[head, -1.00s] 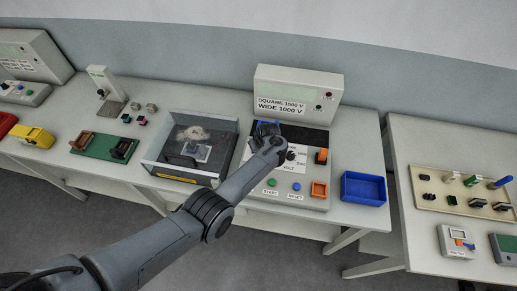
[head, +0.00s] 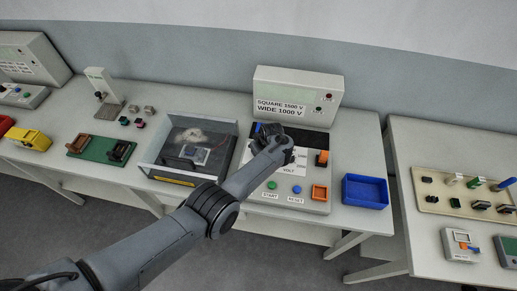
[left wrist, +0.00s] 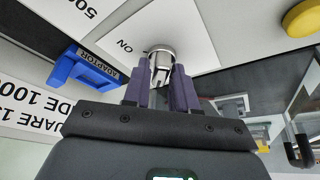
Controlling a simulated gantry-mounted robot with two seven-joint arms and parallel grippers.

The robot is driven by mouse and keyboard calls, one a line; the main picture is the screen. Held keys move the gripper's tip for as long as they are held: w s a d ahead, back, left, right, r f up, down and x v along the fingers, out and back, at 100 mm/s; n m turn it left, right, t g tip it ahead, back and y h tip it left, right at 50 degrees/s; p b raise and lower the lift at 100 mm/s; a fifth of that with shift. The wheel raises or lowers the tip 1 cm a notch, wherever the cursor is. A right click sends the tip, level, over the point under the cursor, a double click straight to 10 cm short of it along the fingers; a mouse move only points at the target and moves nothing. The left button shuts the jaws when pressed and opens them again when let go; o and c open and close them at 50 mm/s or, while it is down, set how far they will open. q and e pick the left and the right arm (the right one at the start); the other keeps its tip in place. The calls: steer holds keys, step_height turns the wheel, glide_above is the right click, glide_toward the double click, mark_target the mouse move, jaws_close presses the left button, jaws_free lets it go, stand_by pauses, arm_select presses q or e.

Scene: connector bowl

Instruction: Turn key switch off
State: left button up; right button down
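In the head view my left gripper (head: 262,134) is over the upper left of the tester panel (head: 250,187) and hides the key switch. My right gripper is in neither view.
A blue adaptor (left wrist: 90,70) lies close beside the fingers. A lidded test box (head: 172,178) stands left of the panel.

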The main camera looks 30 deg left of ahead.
arm_select(q)
steer(key=shift+o, duration=0.8)
steer(key=shift+s+f, duration=0.15)
steer(key=shift+d+r+p, duration=0.1)
steer(key=shift+r+p, duration=0.2)
steer(key=shift+r, duration=0.25)
steer(key=p+v, duration=0.3)
steer(key=v, duration=0.6)
steer(key=shift+d+r+p, duration=0.2)
steer(key=shift+r+p, duration=0.15)
steer(key=shift+p, duration=0.05)
steer(key=shift+s, duration=0.15)
